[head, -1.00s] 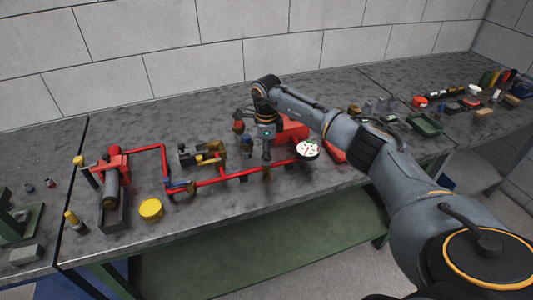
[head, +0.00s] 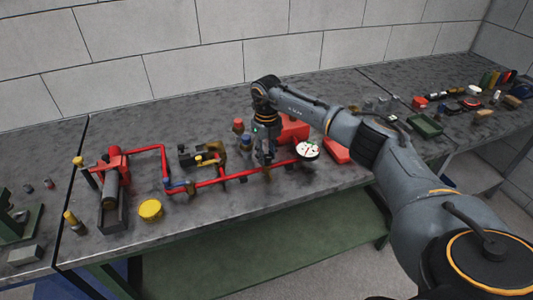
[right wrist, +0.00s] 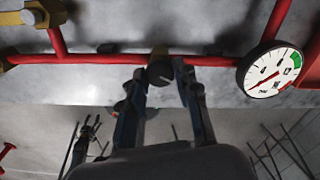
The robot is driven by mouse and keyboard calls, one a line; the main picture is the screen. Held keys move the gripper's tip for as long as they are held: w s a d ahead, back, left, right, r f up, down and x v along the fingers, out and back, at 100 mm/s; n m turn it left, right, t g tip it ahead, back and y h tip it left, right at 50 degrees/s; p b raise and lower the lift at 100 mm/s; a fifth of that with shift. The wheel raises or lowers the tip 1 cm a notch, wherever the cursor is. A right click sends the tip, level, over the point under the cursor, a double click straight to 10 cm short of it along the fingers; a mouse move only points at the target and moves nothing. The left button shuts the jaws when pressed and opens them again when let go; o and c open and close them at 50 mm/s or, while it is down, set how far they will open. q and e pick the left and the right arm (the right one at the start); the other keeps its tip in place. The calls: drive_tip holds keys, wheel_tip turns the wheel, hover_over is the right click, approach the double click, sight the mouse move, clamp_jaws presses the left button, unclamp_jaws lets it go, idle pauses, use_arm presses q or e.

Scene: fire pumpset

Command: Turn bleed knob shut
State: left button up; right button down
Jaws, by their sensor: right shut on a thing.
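The bleed knob (right wrist: 160,73) is a small dark round knob with a pale mark, on the front of the red pipe. In the right wrist view it sits between the two fingertips of my right gripper (right wrist: 159,76), which is shut on it. In the head view my right gripper (head: 265,156) points down at the red pipe (head: 213,182), left of the white dial gauge (head: 307,150), and largely hides the knob. The gauge also shows in the right wrist view (right wrist: 272,72), with a red needle and a green band. My left gripper is not in view.
A red pump block (head: 294,128) stands behind the gauge. Brass valve fittings (head: 207,158) and a yellow round cap (head: 150,209) are to the left. A green tray (head: 425,125) is at the right. The bench front is mostly clear.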

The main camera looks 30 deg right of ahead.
sight(266, 157)
drive_tip(key=m+p, duration=0.1)
drive_tip(key=m, duration=0.5)
drive_tip(key=shift+r+m, duration=0.1)
drive_tip(key=shift+m, duration=0.2)
drive_tip(key=m+p, duration=0.1)
drive_tip(key=m, duration=0.5)
idle(0.4)
drive_tip(key=c, duration=1)
unclamp_jaws()
wheel_tip(266, 157, up, 12)
drive_tip(key=shift+f, duration=0.1)
